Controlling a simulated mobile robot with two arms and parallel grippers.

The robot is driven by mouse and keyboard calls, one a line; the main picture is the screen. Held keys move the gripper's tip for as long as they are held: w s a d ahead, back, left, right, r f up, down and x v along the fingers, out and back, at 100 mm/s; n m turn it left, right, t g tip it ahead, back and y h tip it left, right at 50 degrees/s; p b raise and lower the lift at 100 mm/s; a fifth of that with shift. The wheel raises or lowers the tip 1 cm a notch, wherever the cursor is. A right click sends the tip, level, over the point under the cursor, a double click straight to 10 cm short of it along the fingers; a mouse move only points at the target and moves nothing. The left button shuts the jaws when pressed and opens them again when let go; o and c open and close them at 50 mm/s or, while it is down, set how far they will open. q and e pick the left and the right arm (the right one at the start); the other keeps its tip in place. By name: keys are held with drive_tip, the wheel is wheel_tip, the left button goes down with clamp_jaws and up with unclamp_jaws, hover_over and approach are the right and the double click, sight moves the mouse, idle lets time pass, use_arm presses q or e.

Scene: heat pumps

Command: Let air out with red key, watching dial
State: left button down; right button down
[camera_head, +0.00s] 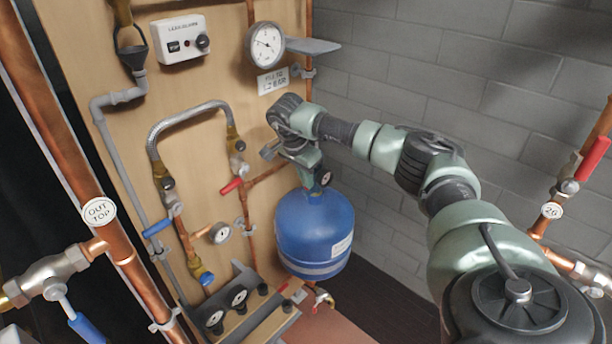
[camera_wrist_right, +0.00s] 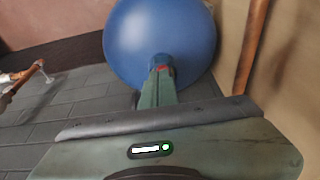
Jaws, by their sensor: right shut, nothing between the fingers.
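The blue vessel (camera_head: 315,240) stands low beside the wooden board, and its rounded top fills the upper middle of the wrist view (camera_wrist_right: 130,40). My right gripper (camera_head: 318,184) points down at the vessel's top, its fingers together and empty. In the wrist view the fingers (camera_wrist_right: 161,72) lie over the vessel, with a small red spot (camera_wrist_right: 162,69) at their tips; I cannot tell whether this is the red key. A round dial (camera_head: 266,45) is high on the board, its face readable from the head. My left gripper is out of view.
A red lever (camera_head: 232,186) and a small gauge (camera_head: 220,233) sit on the board's pipework, left of the vessel. A shelf (camera_head: 262,318) with loose gauges is below. Copper pipe (camera_head: 90,180) runs at left, and a red-handled valve (camera_head: 592,158) is at right. A grey block wall stands behind.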

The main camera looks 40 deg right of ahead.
drive_tip(key=shift+a+f+b, duration=0.1)
drive_tip(key=shift+f+b, duration=0.2)
drive_tip(key=shift+f, duration=0.6)
drive_tip(key=shift+s+a+r, duration=0.1)
drive_tip(key=shift+s+r, duration=0.05)
drive_tip(key=shift+s+f, duration=0.1)
drive_tip(key=shift+f, duration=0.1)
drive_tip(key=shift+r, duration=0.1)
